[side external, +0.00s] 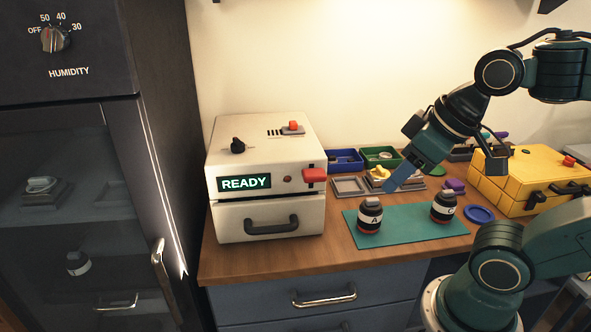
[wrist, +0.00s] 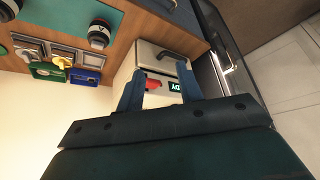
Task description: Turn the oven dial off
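The oven (side external: 222,200) is a white box on the wooden bench, with a lit READY display (side external: 245,183) and a front handle (side external: 270,224). A black dial (side external: 237,146) sits on its top; its markings are too small to read. My gripper (side external: 396,182) is in the air above the green mat, right of the oven and apart from it. In the wrist view my gripper (wrist: 159,80) has its two blue fingers spread, with nothing held. The oven (wrist: 150,52) shows beyond them, partly hidden; the dial cannot be made out there.
The oven also carries a red slider (side external: 292,127) and a red front lever (side external: 314,175). Lens A (side external: 370,217) and lens C (side external: 444,207) stand on the green mat (side external: 405,231). Bins and trays lie behind. A dark cabinet with a humidity knob (side external: 54,39) stands left. A yellow case (side external: 520,185) is right.

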